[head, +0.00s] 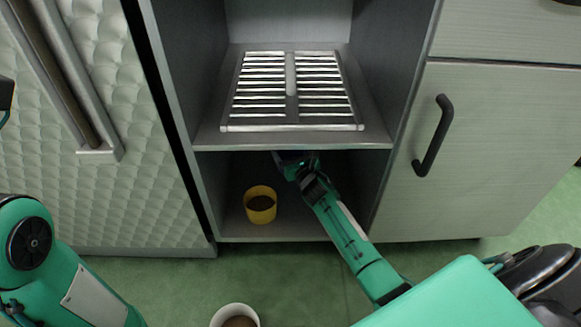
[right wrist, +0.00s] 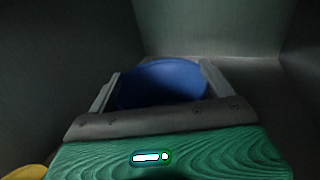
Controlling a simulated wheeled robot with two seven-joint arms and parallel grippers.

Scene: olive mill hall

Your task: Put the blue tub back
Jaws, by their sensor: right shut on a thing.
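The blue tub (right wrist: 165,78) shows in the right wrist view, round and dark inside, between the two grey fingers of my right gripper (right wrist: 158,88). The gripper is shut on it. In the head view my right arm reaches into the lower compartment (head: 230,228) of the open cabinet. The right gripper (head: 290,160) is partly hidden there under the shelf edge, and the blue tub cannot be made out in that view. I cannot tell whether the tub touches the compartment floor. My left arm is at the left edge; its fingertips are out of view.
A yellow tub (head: 261,207) with dark contents stands in the lower compartment, left of my right arm. A slatted metal rack (head: 291,90) lies on the shelf above. A white tub (head: 236,311) with brown contents is at the bottom edge. A closed door (head: 500,150) flanks the right.

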